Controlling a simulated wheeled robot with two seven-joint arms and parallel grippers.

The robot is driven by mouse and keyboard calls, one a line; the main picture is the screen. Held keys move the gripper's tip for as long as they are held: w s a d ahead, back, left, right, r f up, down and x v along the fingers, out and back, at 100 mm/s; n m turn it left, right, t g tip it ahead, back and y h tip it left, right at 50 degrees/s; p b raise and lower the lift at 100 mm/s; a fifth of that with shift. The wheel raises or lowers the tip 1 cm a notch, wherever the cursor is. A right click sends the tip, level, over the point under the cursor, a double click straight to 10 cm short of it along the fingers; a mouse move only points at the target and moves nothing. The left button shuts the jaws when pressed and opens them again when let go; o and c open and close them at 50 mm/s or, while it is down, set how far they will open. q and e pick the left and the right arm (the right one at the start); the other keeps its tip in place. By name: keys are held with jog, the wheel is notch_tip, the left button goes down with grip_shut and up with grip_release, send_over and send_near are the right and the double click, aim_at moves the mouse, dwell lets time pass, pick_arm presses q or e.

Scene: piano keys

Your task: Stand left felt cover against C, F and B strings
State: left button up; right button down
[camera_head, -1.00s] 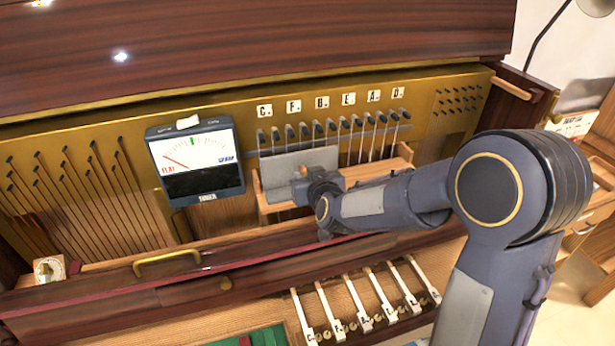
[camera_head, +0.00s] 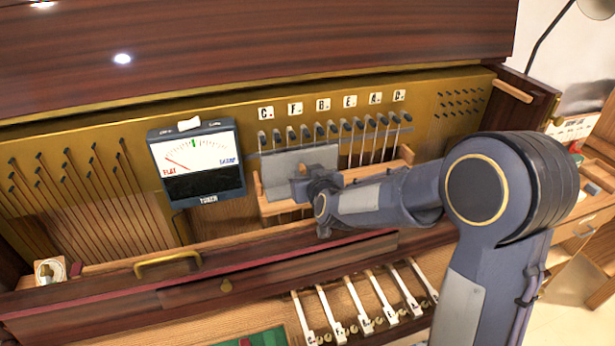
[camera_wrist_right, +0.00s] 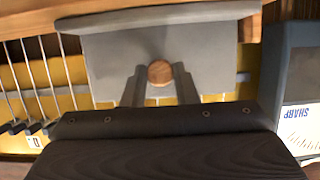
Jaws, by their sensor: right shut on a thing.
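The left felt cover (camera_head: 316,157) is a grey panel standing upright in front of the C, F and B strings, below their letter labels (camera_head: 295,108). Its lower edge is at the wooden ledge (camera_head: 271,208). My right gripper (camera_head: 297,188) is at the front of the cover. In the right wrist view my right gripper (camera_wrist_right: 160,78) is shut on the cover's round wooden knob (camera_wrist_right: 159,72), with the grey panel (camera_wrist_right: 108,62) behind it. The strings behind the cover are hidden. I cannot tell whether the panel touches them. My left gripper is out of view.
A tuner (camera_head: 198,160) with a dial stands just left of the cover. A wooden rail with a brass handle (camera_head: 167,262) runs in front, with several piano keys (camera_head: 365,305) below.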

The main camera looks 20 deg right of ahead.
jog(key=shift+w, duration=0.85)
jog(key=c, duration=1.1)
grip_release()
jog(key=shift+o, duration=0.2)
jog(key=shift+s, duration=0.1)
jog(key=p+v, duration=0.2)
jog(key=v, duration=0.6)
jog(key=shift+s+f, duration=0.2)
jog(key=shift+f, duration=0.15)
jog(key=s+d+m+g+y, duration=0.2)
jog(key=s+g, duration=0.6)
jog(key=s, duration=2.2)
jog(key=shift+d+f+y, duration=0.25)
jog(key=shift+d+y, duration=0.45)
